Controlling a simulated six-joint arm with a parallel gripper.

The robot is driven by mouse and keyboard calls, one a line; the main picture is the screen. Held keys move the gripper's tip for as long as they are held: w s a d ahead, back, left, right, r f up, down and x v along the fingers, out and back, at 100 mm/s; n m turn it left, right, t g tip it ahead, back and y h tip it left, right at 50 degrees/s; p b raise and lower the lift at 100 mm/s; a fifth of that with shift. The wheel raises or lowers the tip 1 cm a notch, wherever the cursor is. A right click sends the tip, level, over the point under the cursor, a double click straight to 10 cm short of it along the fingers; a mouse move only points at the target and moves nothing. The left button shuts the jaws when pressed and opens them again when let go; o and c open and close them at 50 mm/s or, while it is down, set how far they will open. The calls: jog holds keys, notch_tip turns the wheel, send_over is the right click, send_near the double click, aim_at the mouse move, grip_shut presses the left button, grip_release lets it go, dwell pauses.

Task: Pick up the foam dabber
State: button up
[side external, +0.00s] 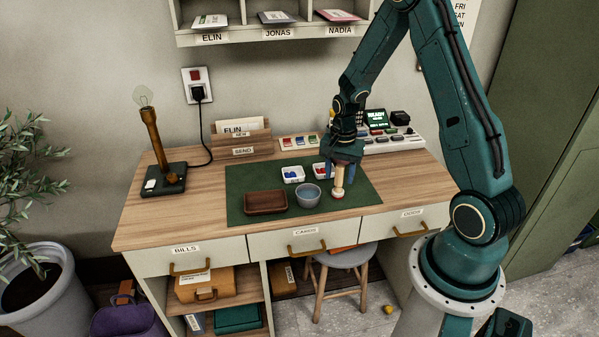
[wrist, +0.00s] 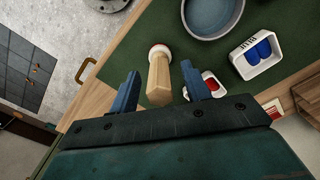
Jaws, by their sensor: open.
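The foam dabber (side external: 338,182) stands upright on the green desk mat (side external: 238,185), its pale wooden handle up and its white-and-red end down. In the wrist view the dabber (wrist: 159,76) shows between my two blue fingers. My gripper (side external: 338,172) is open and points down over the dabber, with one finger on each side of the handle. In the wrist view my gripper (wrist: 160,74) shows a gap between each finger and the handle. Whether the fingertips are level with the handle is hard to tell.
A grey-blue bowl (side external: 308,196) stands close left of the dabber. White trays with blue pieces (side external: 293,174) and red pieces (wrist: 206,84) sit behind. A brown wooden tray (side external: 265,203) lies further left. The mat's right part is clear. A lamp (side external: 160,150) stands far left.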

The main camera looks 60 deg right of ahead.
jog(key=shift+f, duration=0.75)
grip_shut()
